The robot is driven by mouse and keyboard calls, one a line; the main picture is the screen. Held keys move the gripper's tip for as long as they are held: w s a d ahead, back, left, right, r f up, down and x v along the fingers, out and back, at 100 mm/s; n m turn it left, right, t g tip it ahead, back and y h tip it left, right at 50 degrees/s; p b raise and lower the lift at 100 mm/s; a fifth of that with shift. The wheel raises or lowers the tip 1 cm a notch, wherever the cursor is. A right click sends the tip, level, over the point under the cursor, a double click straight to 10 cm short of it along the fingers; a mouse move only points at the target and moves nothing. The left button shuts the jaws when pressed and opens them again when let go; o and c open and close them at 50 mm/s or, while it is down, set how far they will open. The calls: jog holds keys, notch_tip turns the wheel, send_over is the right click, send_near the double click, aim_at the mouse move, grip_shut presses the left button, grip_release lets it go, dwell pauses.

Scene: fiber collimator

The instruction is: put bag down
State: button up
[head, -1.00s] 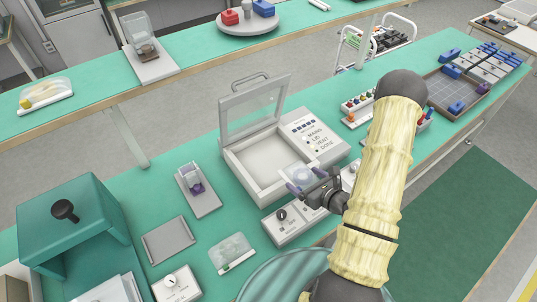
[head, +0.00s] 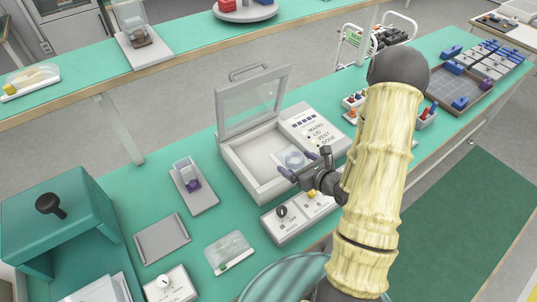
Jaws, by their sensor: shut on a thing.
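My gripper (head: 304,165) is at the front right of an open white box-like machine (head: 253,184), over its near rim. Its purple-tipped fingers are shut on a clear bag (head: 291,159), which looks translucent with a round pale shape in it. The bag hangs over the right part of the machine's shallow chamber (head: 265,160). I cannot tell whether it touches the chamber floor. The machine's clear lid (head: 253,101) stands raised at the back.
The machine's panel (head: 316,130) with printed labels is to the right. A control box with a knob (head: 282,211) stands in front.

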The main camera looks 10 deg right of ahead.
jog(key=shift+w+a+f+b, duration=0.15)
jog(key=shift+w+a+b, duration=0.2)
jog(key=shift+b, duration=1.1)
jog(key=shift+w+a+r, duration=0.1)
jog(key=shift+w+r, duration=0.15)
jog(key=p+x, duration=0.1)
jog(key=x, duration=0.3)
jog(key=r+p+x, duration=0.1)
jog(key=p+x, duration=0.1)
jog(key=x, duration=0.3)
jog(key=w+r+p+x, duration=0.1)
jog(key=x, duration=0.3)
jog(key=shift+w+a, duration=0.2)
jog(key=shift+f, duration=0.3)
jog(key=shift+p, duration=0.3)
notch_tip(320, 180, down, 3)
jog(key=shift+r+p, duration=0.1)
jog(key=shift+p, duration=0.25)
jog(key=shift+w+a+f+p, duration=0.1)
jog(key=shift+w+f+p, duration=0.1)
jog(key=shift+f+p, duration=0.15)
